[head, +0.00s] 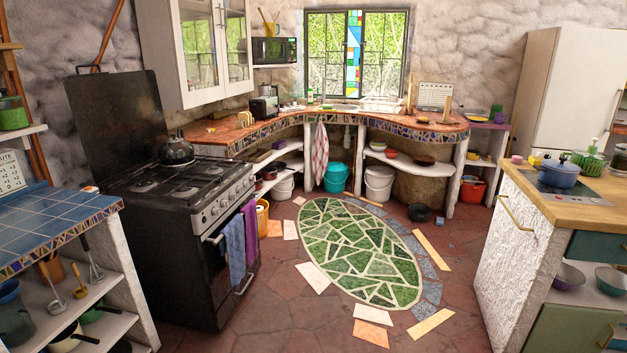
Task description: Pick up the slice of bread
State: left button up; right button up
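I cannot make out a slice of bread for certain at this size. A small yellowish-tan item (245,119) stands on the far counter (222,136), left of a dark toaster (264,107); it may be bread, but it is too small to tell. A small brownish item (423,119) lies on the right part of the same counter and is also unclear. Neither of my grippers is in view.
A black stove (195,200) with a kettle (176,151) stands at the left. A blue-tiled counter (50,222) is at the near left, a wooden counter (570,205) at the right. The floor around the green mosaic oval (355,250) is open. Several buckets stand under the far counter.

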aim_at(242, 116)
jog(key=i, duration=0.85)
jog(key=i+z, duration=0.15)
jog(key=i, duration=0.65)
jog(key=i+j, duration=0.15)
jog(key=i, duration=0.7)
jog(key=i+u, duration=0.15)
jog(key=i, duration=0.3)
jog(key=i+l+u, duration=0.2)
jog(key=i, duration=0.3)
jog(key=i+u, duration=0.15)
jog(key=i, duration=0.3)
jog(key=i+j+u, duration=0.1)
jog(key=i, duration=0.35)
jog(key=i+j+u, duration=0.1)
jog(key=i+j, duration=0.15)
jog(key=i, duration=0.15)
jog(key=i+j+u, duration=0.1)
jog(key=i, duration=0.35)
jog(key=k+l+u, duration=0.1)
jog(key=k, duration=0.1)
